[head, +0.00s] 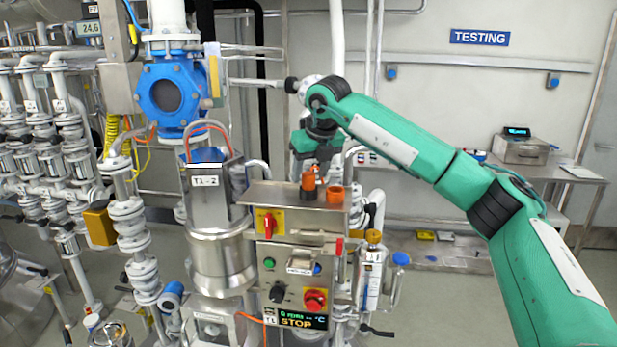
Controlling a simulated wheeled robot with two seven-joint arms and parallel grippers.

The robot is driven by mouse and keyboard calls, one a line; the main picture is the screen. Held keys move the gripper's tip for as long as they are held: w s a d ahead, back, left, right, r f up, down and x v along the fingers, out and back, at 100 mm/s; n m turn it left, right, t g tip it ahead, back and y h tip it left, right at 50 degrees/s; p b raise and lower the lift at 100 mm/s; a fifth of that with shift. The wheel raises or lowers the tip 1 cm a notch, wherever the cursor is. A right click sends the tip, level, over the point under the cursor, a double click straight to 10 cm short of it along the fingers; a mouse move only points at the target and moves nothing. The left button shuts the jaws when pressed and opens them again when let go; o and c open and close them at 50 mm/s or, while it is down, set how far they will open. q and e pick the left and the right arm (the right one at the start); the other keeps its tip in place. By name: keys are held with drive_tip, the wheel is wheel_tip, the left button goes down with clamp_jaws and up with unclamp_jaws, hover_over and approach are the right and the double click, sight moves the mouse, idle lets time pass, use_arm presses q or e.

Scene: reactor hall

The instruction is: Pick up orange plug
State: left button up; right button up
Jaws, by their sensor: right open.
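My right gripper (311,165) comes in on the green arm from the right and points down over the steel top of the control box (272,196). It is open. An orange plug-like piece (308,183) stands upright on the box top just below the fingers. I cannot tell whether the fingers touch it. A second orange piece (334,196) stands beside it to the right, closer to the box's right edge. Another orange part shows behind, partly hidden by the gripper. Which of these is the plug is not clear. My left gripper is not in view.
A steel vessel marked T1-2 (210,200) and a blue valve (165,95) stand to the left. The box front carries a red knob (315,300) and a display. A bottle (372,275) stands at its right. A bench (550,172) is at the back right.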

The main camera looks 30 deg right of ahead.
drive_tip(key=shift+x, duration=0.95)
drive_tip(key=c, duration=1.1)
drive_tip(key=shift+o, duration=0.2)
drive_tip(key=shift+r, duration=0.15)
